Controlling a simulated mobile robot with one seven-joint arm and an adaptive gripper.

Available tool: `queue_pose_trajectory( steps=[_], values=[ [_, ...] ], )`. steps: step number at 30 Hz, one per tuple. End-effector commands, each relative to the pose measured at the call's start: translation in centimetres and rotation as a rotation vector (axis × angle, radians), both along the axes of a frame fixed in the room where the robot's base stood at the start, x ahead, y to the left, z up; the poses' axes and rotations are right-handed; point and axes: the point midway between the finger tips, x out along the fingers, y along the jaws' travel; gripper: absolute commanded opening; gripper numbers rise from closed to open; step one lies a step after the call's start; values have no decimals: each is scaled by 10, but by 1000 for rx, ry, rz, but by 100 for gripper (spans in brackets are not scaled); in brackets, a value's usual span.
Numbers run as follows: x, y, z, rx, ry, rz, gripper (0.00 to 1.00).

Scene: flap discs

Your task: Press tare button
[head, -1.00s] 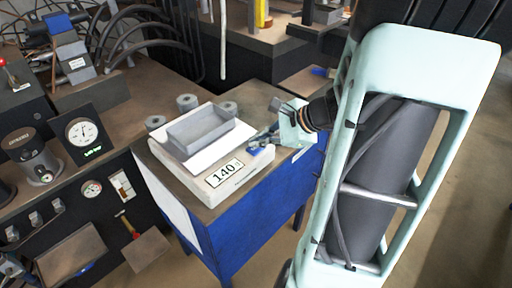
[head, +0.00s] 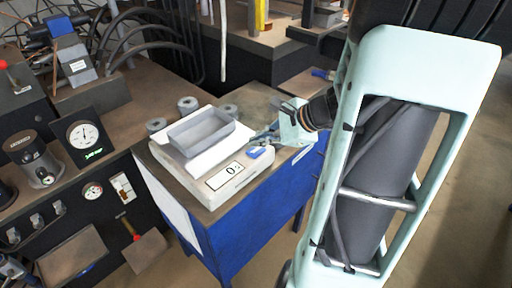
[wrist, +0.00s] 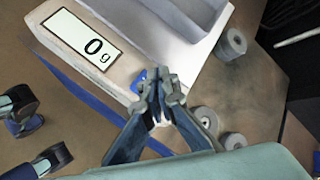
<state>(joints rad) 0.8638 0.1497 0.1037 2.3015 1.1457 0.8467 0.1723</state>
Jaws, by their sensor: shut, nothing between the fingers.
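The white scale (head: 215,187) stands on the bench, and its display (head: 229,172) reads 0; the wrist view shows the display (wrist: 86,40) as "0 g". The blue tare button (head: 255,152) is at the right of the scale's front; in the wrist view the button (wrist: 138,80) is partly hidden by my fingers. My gripper (head: 267,138) is shut and empty, just behind and to the right of the button in the head view. In the wrist view my fingertips (wrist: 158,80) are beside the button; I cannot tell whether they touch it.
A grey tray (head: 202,135) sits on the scale and looks empty. Several grey discs stand around it, such as one behind (head: 187,104) and one at the left (head: 156,125). A dial gauge (head: 82,136) stands on the bench at the left.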

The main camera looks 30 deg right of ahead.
Motion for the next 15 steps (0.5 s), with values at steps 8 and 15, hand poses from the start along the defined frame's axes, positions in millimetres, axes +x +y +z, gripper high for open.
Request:
queue_pose_trajectory(
  steps=[8, 15],
  values=[
    [0, 0, 0, 0, 0, 0, 0],
    [0, 0, 18, -1, 0, 1, 0]
  ],
)
